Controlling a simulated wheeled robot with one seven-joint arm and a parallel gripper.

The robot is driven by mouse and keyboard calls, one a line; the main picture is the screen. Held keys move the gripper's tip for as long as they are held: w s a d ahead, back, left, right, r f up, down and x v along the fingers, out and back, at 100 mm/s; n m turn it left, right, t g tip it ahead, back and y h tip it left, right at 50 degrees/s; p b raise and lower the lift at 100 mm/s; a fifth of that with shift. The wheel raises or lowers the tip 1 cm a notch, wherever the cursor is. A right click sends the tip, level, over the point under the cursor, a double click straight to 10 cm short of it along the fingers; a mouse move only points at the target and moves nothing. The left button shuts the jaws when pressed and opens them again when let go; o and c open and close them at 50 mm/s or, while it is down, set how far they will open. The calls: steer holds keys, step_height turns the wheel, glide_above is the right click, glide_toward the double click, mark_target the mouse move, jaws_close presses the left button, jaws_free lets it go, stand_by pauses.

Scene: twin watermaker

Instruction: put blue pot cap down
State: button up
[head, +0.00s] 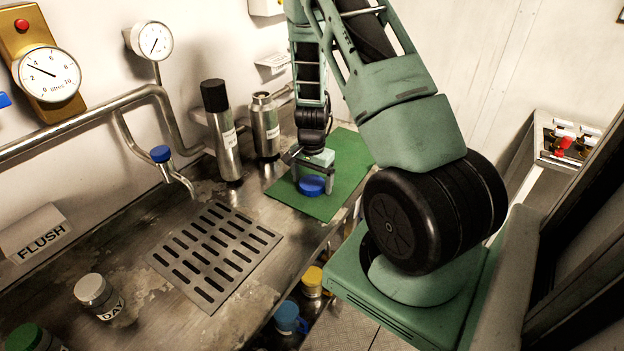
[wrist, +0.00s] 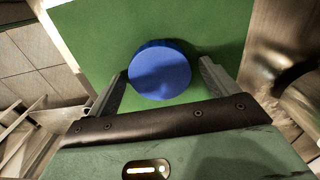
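The blue pot cap (head: 311,186) is a round disc on the green mat (head: 290,199), toward the back of the steel counter. It also shows in the wrist view (wrist: 160,70), top face toward the camera, with the mat (wrist: 90,30) around it. My gripper (head: 313,178) is low over the mat with its fingers on either side of the cap. In the wrist view my gripper (wrist: 164,72) is open: a narrow gap shows at the right finger, and the left fingertip is at or very near the cap's edge.
A black-topped steel bottle (head: 222,135) and a steel pot without a cap (head: 264,126) stand left of the mat. A drain grate (head: 214,255), a blue-knobbed tap (head: 163,155) and a jar marked DAY (head: 98,295) are nearer. Blue and yellow-capped containers sit below the counter edge.

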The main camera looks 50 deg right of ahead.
mark_target(311, 183)
step_height(311, 183, up, 12)
steer(key=b, duration=0.1)
steer(key=a+r+n+y, duration=0.15)
steer(key=a+n, duration=0.25)
steer(key=a, duration=0.5)
steer(key=a+r+n, duration=0.3)
steer(key=a+n, duration=0.1)
steer(key=a, duration=0.5)
steer(key=a+r+n, duration=0.2)
steer(key=a+n, duration=0.2)
steer(key=a, duration=0.5)
steer(key=s+a+r+n, duration=0.1)
steer(key=s+a+n, duration=0.5)
steer(key=s+a, duration=0.1)
steer(key=s+a+r+n, duration=0.2)
steer(key=s+a+n, duration=0.4)
steer(key=s, duration=0.4)
steer(key=shift+s+a+r+h, duration=0.15)
steer(key=shift+a+r+h, duration=0.1)
steer(key=shift+a+h, duration=0.2)
